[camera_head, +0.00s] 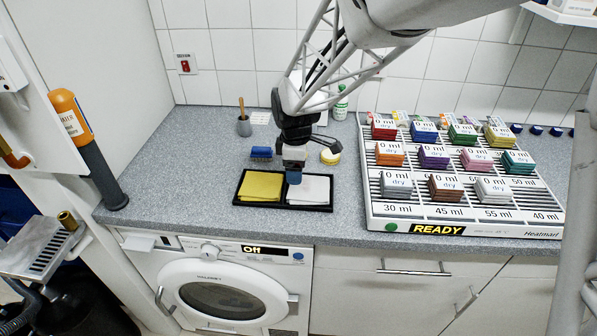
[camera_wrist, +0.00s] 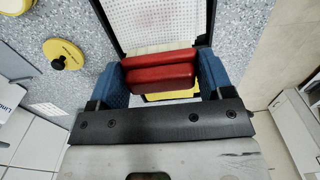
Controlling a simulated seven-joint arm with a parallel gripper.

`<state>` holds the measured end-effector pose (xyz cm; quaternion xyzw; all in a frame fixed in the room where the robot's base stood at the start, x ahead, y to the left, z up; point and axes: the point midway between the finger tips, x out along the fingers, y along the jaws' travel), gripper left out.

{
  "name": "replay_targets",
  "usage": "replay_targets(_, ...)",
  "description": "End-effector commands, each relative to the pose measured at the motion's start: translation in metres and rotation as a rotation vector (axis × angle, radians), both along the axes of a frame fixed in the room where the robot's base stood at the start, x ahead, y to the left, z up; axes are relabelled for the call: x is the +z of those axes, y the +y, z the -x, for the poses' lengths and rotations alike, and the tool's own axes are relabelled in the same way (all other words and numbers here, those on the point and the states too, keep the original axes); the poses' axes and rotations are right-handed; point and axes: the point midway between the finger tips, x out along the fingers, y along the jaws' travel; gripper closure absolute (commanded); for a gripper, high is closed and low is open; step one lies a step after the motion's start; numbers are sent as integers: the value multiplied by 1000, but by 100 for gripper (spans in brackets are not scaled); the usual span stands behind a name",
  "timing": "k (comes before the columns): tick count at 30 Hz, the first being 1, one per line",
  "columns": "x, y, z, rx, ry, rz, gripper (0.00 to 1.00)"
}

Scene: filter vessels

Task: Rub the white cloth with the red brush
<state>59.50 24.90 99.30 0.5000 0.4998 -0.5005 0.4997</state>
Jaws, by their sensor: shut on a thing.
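My gripper (camera_head: 294,178) is over the black tray (camera_head: 236,201), near the line between its two cloths. In the wrist view its blue fingers (camera_wrist: 162,78) are shut on the red brush (camera_wrist: 158,73), with pale bristles showing beyond the red body. The white cloth (camera_head: 312,190) lies in the right half of the tray, just beside and below the fingers. It also shows in the wrist view (camera_wrist: 165,20), with a faint pinkish tint. I cannot tell whether the bristles touch it. The brush is hidden by the gripper in the head view.
A yellow cloth (camera_head: 261,187) fills the tray's left half. A blue brush (camera_head: 261,153) and a round yellow item (camera_head: 330,157) stand behind the tray. A white rack (camera_head: 470,218) with several coloured blocks is to the right. The counter left of the tray is clear.

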Motion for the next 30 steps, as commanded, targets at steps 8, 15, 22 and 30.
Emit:
replay_targets(8,27,0,0,0,-2,-1,52)
replay_targets(15,45,0,0,0,-1,0,52)
replay_targets(22,48,0,0,0,0,0,52)
replay_targets(30,48,0,0,0,-1,0,52)
